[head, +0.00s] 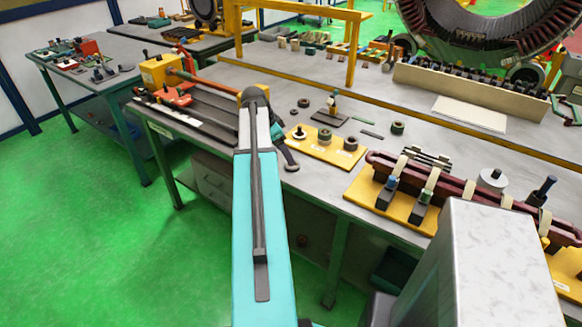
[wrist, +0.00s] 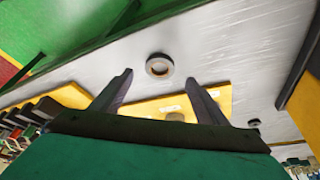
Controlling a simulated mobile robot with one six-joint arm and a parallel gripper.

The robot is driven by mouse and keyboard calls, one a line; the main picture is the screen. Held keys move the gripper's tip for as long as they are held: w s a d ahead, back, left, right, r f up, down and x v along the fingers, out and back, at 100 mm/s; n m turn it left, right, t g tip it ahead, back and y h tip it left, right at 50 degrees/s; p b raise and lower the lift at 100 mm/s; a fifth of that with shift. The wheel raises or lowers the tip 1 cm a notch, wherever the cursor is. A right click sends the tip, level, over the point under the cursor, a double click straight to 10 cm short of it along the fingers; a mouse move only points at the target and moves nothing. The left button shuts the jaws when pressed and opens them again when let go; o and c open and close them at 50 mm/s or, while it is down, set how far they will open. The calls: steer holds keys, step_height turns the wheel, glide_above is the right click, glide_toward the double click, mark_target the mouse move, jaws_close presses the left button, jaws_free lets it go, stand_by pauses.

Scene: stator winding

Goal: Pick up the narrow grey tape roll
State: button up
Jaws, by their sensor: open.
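In the wrist view a dark grey ring-shaped roll (wrist: 151,67) with a pale inner rim lies flat on the bare grey tabletop. It is just beyond and between the fingertips of my gripper (wrist: 159,77), which is open with nothing between the fingers. In the head view several rolls stand on a yellow board: a whitish one (head: 299,134), a grey-green one (head: 324,135) and a dark one (head: 351,144). A greenish roll (head: 398,128) sits on the table to the right. I cannot tell which is the narrow grey one. My arm hides part of the area left of the board.
The yellow board (head: 315,152) lies near the table's front edge. Dark flat rings (head: 303,102) lie behind it. A second yellow board (head: 365,197) to the right carries a dark red bar with clamps. Bare grey tabletop (wrist: 225,45) surrounds the roll in the wrist view.

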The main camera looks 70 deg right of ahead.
steer(key=shift+f, duration=0.3)
steer(key=shift+s+d+f, duration=0.1)
steer(key=shift+p+x, duration=1.15)
steer(key=shift+x, duration=1.35)
steer(key=c, duration=1.1)
steer(key=shift+r, duration=0.25)
